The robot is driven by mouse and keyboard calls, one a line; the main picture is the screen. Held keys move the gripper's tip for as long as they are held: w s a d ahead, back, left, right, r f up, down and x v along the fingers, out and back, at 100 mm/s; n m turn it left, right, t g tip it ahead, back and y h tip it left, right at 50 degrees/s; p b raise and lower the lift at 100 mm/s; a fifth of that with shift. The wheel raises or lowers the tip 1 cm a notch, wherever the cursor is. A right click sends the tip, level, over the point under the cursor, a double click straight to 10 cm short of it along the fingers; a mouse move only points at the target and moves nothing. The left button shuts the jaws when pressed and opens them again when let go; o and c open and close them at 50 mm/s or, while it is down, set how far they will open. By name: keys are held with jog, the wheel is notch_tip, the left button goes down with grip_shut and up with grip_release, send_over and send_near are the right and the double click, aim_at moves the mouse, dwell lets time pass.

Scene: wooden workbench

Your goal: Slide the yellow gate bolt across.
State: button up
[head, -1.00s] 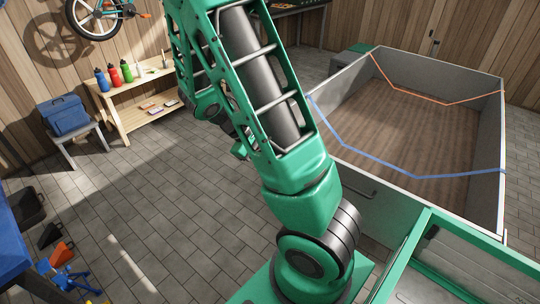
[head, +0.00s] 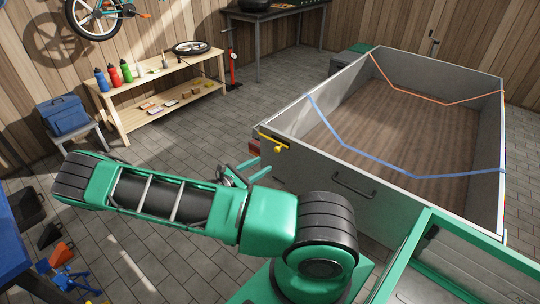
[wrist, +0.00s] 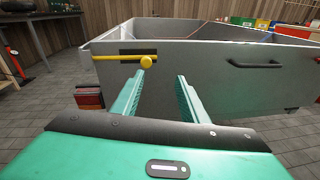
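The yellow gate bolt (head: 274,144) sits at the upper left corner of the grey trailer's near gate (head: 318,182). In the wrist view the bolt (wrist: 124,57) is a thin horizontal bar with a round knob at its right end, in front of a dark plate. My gripper (head: 262,168) is just below and in front of the bolt in the head view. In the wrist view my gripper (wrist: 163,75) has its two green fingers wide apart with nothing between them. The left fingertip lies just below the knob in the picture; I cannot tell whether it touches.
A dark handle (wrist: 254,64) is on the gate right of the bolt. A red tail lamp (wrist: 89,97) is below the bolt. A blue strap (head: 400,174) and an orange strap cross the trailer bed. A wooden bench (head: 160,106) stands behind; the floor between is clear.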

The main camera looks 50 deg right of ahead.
aim_at(276, 150)
jog(key=w+d+n, duration=0.1)
jog(key=d, duration=0.2)
jog(key=d+n+t, duration=0.1)
jog(key=d, duration=0.3)
jog(key=w+d+f+t+h, duration=0.1)
jog(key=d, duration=0.2)
jog(key=shift+w+d+f+n, duration=0.1)
jog(key=shift+w+d+n, duration=0.2)
jog(key=shift+n, duration=0.1)
